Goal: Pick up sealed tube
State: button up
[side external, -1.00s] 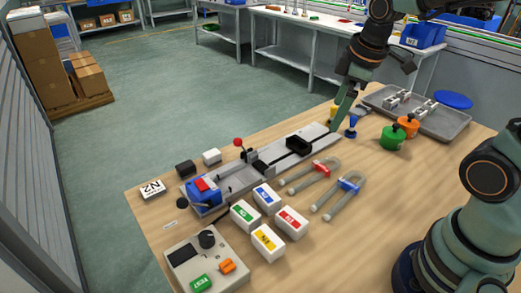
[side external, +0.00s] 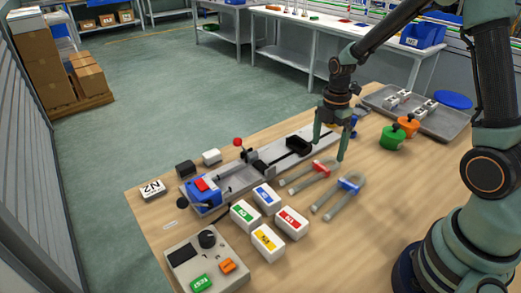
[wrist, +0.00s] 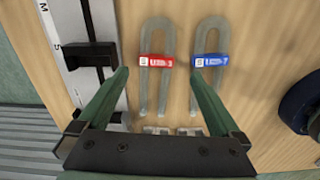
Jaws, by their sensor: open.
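Two U-shaped grey tubes lie on the wooden table. The red-banded tube (side external: 313,174) is nearer the sealing rig, and the blue-banded tube (side external: 343,194) lies to its right. In the wrist view, the red-banded tube (wrist: 142,85) and the blue-banded tube (wrist: 196,33) lie side by side with their bends at the top. My gripper (side external: 328,150) is open, pointing down near the bend of the red-banded tube. In the wrist view my gripper (wrist: 160,75) has its fingers on either side of that tube; the right finger hides part of the blue-banded one. Both ends of each tube are hard to judge.
A grey rail rig (side external: 272,163) with a black block (side external: 298,145) stands left of the tubes. Labelled white blocks, such as the red-labelled one (side external: 291,222), sit in front. Green (side external: 392,138) and orange (side external: 408,125) vessels and a grey tray (side external: 450,126) are at the right.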

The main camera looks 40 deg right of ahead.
aim_at(322, 166)
jog(key=shift+w+a+f, duration=0.1)
jog(key=shift+w+f, duration=0.05)
jog(key=shift+f, duration=1.55)
jog(key=shift+w+a+f, duration=0.1)
jog(key=shift+w+f, duration=0.05)
jog(key=shift+f, duration=1.55)
jog(key=c, duration=1.3)
